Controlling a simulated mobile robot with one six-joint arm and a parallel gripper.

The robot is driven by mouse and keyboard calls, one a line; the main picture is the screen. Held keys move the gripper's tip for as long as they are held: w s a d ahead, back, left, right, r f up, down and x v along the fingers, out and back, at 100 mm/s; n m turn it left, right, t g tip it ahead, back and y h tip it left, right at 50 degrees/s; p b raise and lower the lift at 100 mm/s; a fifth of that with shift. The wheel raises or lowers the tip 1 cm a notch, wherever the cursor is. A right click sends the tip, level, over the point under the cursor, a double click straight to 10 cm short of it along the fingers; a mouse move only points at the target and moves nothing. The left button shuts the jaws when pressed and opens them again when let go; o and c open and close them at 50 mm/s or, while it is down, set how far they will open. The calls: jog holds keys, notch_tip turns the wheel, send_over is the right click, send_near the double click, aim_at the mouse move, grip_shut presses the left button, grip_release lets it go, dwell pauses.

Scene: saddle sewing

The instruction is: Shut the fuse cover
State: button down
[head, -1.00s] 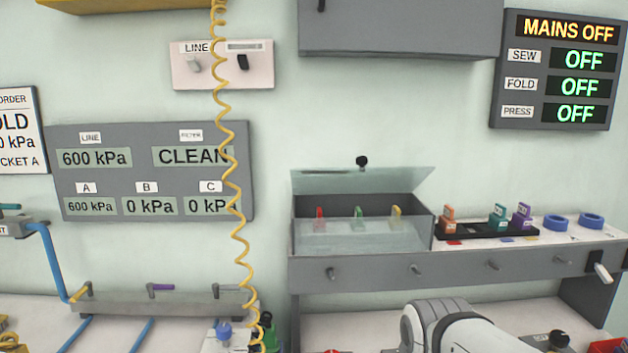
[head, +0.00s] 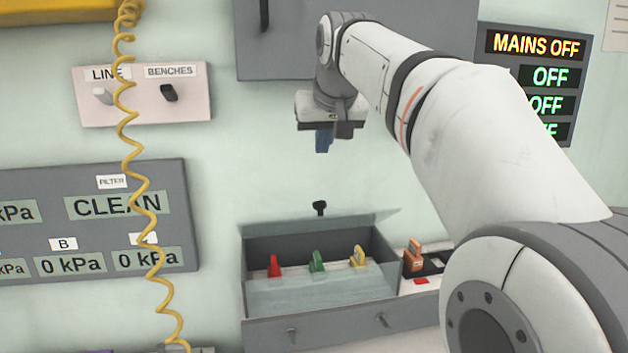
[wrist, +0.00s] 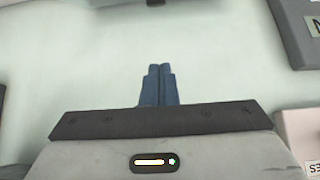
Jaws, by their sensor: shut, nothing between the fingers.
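The fuse cover (head: 340,221) is a clear lid with a black knob (head: 320,208), standing raised at the back of the grey fuse box (head: 262,333). Inside the open box a red fuse (head: 275,267), a green fuse (head: 318,261) and a yellow fuse (head: 358,257) stand in a row behind the clear front. My gripper (head: 322,150) is above the box and the knob, apart from both, with its blue fingers together and empty. In the wrist view my gripper (wrist: 160,70) shows shut fingers against pale wall; the cover is not seen there.
A coiled yellow hose (head: 130,150) hangs left of the box. A grey cabinet (head: 285,45) is on the wall behind my arm. An orange fuse (head: 413,257) stands right of the box. The wall between the switch plate (head: 140,95) and my gripper is clear.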

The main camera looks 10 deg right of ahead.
jog(key=p, duration=0.1)
send_over(320, 201)
jog(key=w, duration=0.3)
notch_tip(320, 201, down, 7)
jog(key=s+f, duration=0.2)
jog(key=shift+s+f+p, duration=0.15)
jog(key=shift+f+p, duration=0.2)
jog(key=shift+f, duration=0.45)
jog(key=shift+s, duration=0.1)
jog(key=shift+d+f, duration=0.1)
jog(key=shift+f, duration=0.05)
